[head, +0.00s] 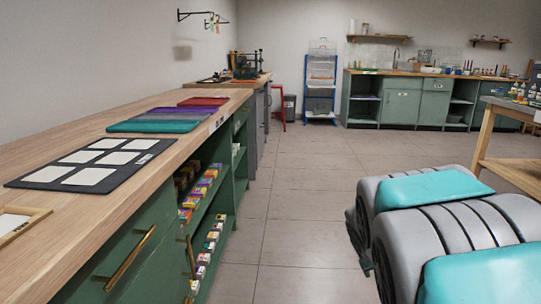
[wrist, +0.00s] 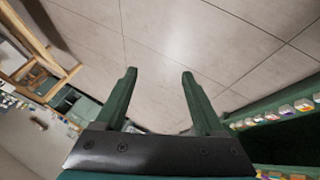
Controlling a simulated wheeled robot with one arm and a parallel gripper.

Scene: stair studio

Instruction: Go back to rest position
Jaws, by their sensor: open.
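My gripper (wrist: 159,78) shows in the wrist view with its two green fingers spread apart. Nothing is between the fingers, and tiled floor lies beyond them. In the head view the gripper is not visible. Grey and teal rounded parts at the lower right of the head view are my own body.
A long wooden counter (head: 60,218) on green cabinets runs along the left, holding a dark board with white cards (head: 88,157) and coloured mats (head: 150,126). Shelves below hold small boxes (head: 200,190). A wooden table (head: 510,170) stands at right. The tiled floor (head: 300,190) between is clear.

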